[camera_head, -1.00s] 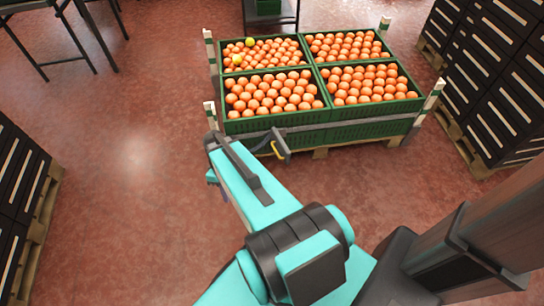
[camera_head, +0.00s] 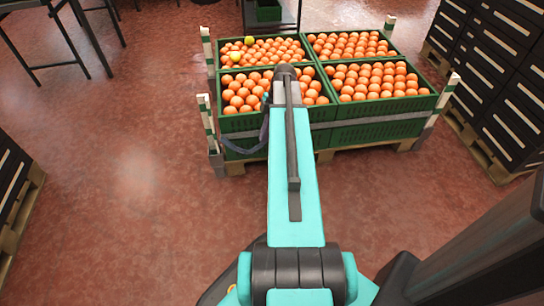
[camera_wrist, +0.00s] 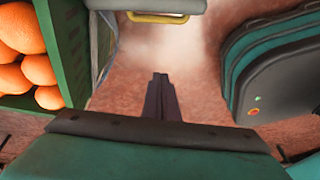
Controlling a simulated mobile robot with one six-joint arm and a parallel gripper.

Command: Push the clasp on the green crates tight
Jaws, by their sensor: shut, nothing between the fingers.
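The green crates (camera_head: 375,134), full of oranges, stand together on a pallet in the head view. A grey strap (camera_head: 436,121) runs around them. In the wrist view a crate wall (camera_wrist: 72,45) fills the left side. The clasp with its yellow handle (camera_wrist: 158,17) shows at the top, beside the crate wall. My gripper (camera_wrist: 160,78) is shut and empty, below the clasp in the picture and apart from it. In the head view my arm hides the clasp, and my gripper cannot be made out there.
White-and-green corner posts (camera_head: 205,118) stand at the pallet's corners. Stacks of dark crates (camera_head: 502,95) stand at the right, and more at the left edge (camera_head: 12,170). A dark table (camera_head: 40,30) is at the back left. The red floor left of my arm is clear.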

